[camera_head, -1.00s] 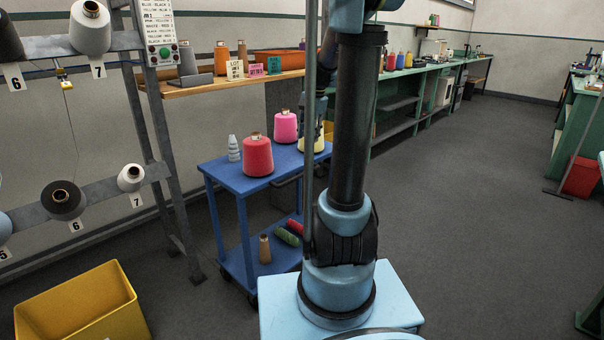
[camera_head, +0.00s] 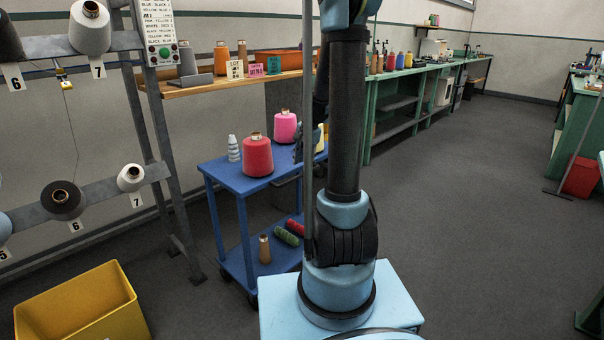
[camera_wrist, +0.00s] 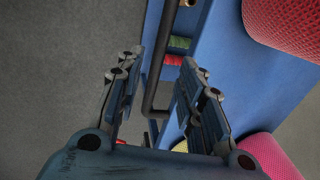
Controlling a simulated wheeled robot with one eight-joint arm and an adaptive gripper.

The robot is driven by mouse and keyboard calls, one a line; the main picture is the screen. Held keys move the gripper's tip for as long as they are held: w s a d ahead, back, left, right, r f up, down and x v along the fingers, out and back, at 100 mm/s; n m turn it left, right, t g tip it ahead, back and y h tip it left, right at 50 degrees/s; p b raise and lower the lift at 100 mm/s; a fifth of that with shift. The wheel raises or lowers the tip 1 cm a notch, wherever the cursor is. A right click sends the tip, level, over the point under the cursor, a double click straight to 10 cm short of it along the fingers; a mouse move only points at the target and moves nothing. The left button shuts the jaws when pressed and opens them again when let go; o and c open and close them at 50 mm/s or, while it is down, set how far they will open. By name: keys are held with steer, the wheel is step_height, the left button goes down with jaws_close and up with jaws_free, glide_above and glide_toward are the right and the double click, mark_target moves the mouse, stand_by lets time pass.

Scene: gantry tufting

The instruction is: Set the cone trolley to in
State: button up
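The cone trolley (camera_head: 226,177) is a blue two-shelf cart left of my arm, below the wooden shelf. A red cone (camera_head: 257,157), a pink cone (camera_head: 286,127) and a mostly hidden yellow cone stand on its top. My gripper (camera_wrist: 162,62) is open. In the wrist view, the trolley's dark bent handle bar (camera_wrist: 158,70) shows between the spread fingers, with no clear contact. In the head view, my gripper is at the trolley's right side, partly hidden behind my arm. The blue trolley top (camera_wrist: 220,60) lies right of the fingers in the wrist view.
A frame with numbered cones (camera_head: 64,200) stands at left, close to the trolley. A yellow bin (camera_head: 78,305) is on the floor at front left. A green bench (camera_head: 400,85) runs along the back wall. The grey floor (camera_head: 470,200) at right is open.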

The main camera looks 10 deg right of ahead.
mark_target(302, 174)
steer(key=shift+w+a+f, duration=0.1)
steer(key=shift+w+f, duration=0.05)
steer(key=shift+f, duration=0.75)
steer(key=shift+w+a+f, duration=0.1)
steer(key=shift+f, duration=0.75)
steer(key=shift+w+a+f, duration=0.1)
steer(key=shift+w+f, duration=0.05)
steer(key=shift+f, duration=0.75)
jaws_close()
